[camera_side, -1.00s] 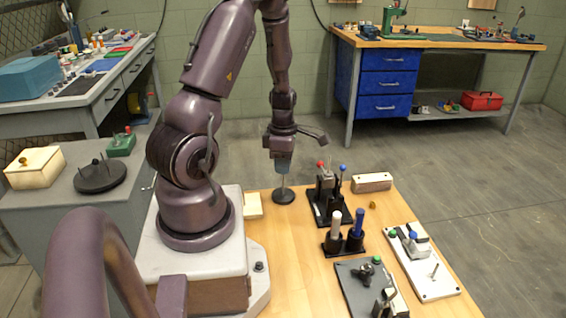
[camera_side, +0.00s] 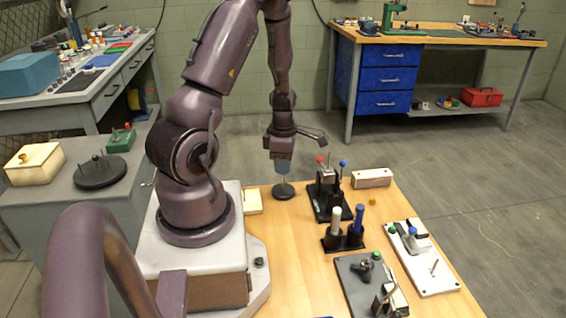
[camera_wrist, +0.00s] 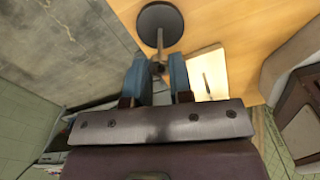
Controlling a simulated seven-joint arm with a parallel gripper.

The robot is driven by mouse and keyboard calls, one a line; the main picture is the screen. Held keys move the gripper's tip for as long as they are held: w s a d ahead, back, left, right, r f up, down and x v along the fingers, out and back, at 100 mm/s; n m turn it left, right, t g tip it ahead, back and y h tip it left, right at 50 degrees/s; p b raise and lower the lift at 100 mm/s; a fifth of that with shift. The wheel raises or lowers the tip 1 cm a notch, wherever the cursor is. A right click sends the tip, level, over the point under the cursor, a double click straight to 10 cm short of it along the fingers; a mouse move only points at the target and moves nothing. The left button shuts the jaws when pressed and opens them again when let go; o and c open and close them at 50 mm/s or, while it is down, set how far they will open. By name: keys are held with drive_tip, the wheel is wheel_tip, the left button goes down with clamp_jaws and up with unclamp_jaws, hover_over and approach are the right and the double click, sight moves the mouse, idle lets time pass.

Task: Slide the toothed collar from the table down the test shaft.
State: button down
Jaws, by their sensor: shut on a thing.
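The test shaft is a thin upright rod on a round dark base (camera_side: 284,193), standing on the wooden table near its far left edge. The base also shows at the top of the wrist view (camera_wrist: 160,25), with the rod running toward the fingers. My gripper (camera_side: 283,170) points down directly above the base, its fingertips close over it. In the wrist view, my blue fingers (camera_wrist: 158,75) are shut on a small grey piece (camera_wrist: 157,67) that appears to be the toothed collar. It is mostly hidden, and I cannot tell whether it is around the rod or just above it.
A black stand with red and blue knobs (camera_side: 328,195) is close right of the shaft. Behind it lies a pale block (camera_side: 371,178). Further right are a small brass piece (camera_side: 372,200), a two-post holder (camera_side: 343,240) and a white plate (camera_side: 433,270). A cream block (camera_side: 252,201) lies left.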

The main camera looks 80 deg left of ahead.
sight(283, 190)
drive_tip(key=shift+f, duration=0.1)
drive_tip(key=shift+f, duration=0.6)
drive_tip(key=shift+f, duration=0.25)
drive_tip(key=shift+f, duration=0.35)
drive_tip(key=shift+f, duration=0.45)
idle(0.4)
drive_tip(key=shift+f, duration=0.35)
drive_tip(key=shift+f, duration=0.15)
drive_tip(key=shift+f, duration=0.45)
drive_tip(key=shift+f, duration=0.1)
idle(0.5)
